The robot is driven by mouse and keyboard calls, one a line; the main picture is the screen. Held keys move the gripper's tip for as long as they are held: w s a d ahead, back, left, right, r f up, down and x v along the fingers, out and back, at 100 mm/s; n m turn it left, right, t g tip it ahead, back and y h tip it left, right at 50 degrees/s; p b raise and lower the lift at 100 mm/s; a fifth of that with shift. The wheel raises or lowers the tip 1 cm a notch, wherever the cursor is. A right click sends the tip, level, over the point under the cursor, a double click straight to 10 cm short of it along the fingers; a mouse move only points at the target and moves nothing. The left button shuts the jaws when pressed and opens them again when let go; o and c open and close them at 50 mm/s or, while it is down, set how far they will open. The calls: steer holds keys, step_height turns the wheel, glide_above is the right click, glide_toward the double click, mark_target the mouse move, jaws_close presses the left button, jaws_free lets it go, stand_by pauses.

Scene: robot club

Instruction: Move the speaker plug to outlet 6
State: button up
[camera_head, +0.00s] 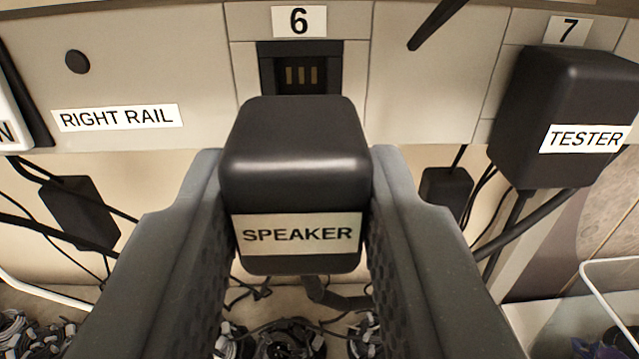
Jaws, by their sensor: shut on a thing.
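The speaker plug (294,150) is a black block with a white SPEAKER label on its near face. My gripper (296,200) is shut on it, one grey finger on each side. Outlet 6 (300,70) is a dark socket with gold contacts under a white 6 label. It shows just above the plug's top edge, and its lower part is hidden behind the plug. The contacts are in view, so the plug is not seated in them. How far apart plug and socket are, I cannot tell.
The tester plug (570,115) sits at outlet 7 on the right, its cable hanging down. Black adapters (80,212) and loose cables hang below. A RIGHT RAIL label (118,117) is on the left.

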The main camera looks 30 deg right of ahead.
steer(key=shift+p+x, duration=0.55)
steer(key=shift+x, duration=1.4)
steer(key=shift+a, duration=0.1)
steer(key=shift+b, duration=0.65)
steer(key=shift+w+d+r, duration=0.1)
steer(key=shift+w+d, duration=0.15)
steer(key=shift+w, duration=0.15)
stand_by(0.6)
steer(key=shift+w+d+b, duration=0.2)
steer(key=shift+w+b, duration=0.05)
steer(key=shift+b, duration=0.6)
stand_by(1.1)
steer(key=o, duration=1)
steer(key=shift+w, duration=0.1)
